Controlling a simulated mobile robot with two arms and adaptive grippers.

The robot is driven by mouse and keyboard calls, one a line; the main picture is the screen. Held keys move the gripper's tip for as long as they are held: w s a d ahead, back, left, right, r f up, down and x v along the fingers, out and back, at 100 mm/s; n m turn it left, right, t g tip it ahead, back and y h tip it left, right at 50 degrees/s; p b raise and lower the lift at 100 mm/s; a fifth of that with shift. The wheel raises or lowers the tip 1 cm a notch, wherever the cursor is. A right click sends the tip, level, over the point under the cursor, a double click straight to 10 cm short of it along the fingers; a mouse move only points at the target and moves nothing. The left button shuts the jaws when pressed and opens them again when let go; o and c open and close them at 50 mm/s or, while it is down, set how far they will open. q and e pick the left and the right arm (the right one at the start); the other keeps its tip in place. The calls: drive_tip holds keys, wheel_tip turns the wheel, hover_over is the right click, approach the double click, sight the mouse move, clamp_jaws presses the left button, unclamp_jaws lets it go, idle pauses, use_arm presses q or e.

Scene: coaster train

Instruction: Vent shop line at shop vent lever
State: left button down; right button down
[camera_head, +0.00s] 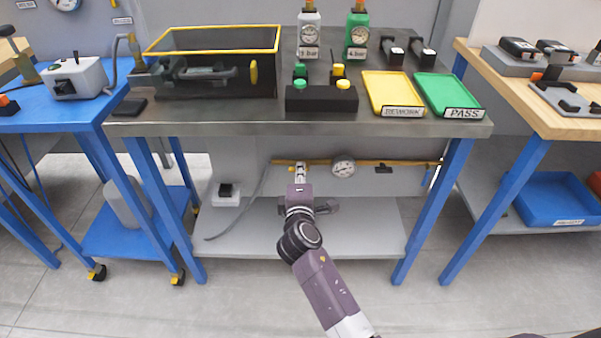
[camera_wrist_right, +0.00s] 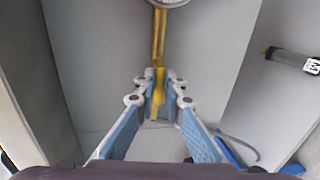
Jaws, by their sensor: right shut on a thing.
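A brass pipe (camera_head: 390,162), the shop line, runs under the middle table and carries a round gauge (camera_head: 343,168). My right gripper (camera_head: 299,174) reaches under the table to the pipe, left of the gauge. In the right wrist view, its blue-padded fingers (camera_wrist_right: 159,88) are closed on a yellow lever (camera_wrist_right: 159,80), the shop vent lever, which stands in front of the pipe (camera_wrist_right: 159,40). The gripper hides most of the lever in the head view. Its exact angle is hard to tell. My left gripper is not in view.
The middle tabletop (camera_head: 230,120) is above my right arm, with blue legs (camera_head: 437,205) on both sides. A lower shelf (camera_head: 365,230) lies below the pipe. A small white box (camera_head: 229,194) with a black top and a grey hose are to the left.

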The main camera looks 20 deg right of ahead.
drive_tip(key=shift+d+m, duration=0.15)
drive_tip(key=shift+m, duration=0.15)
drive_tip(key=c, duration=2)
unclamp_jaws()
drive_tip(key=shift+s, duration=0.1)
drive_tip(key=v, duration=1.2)
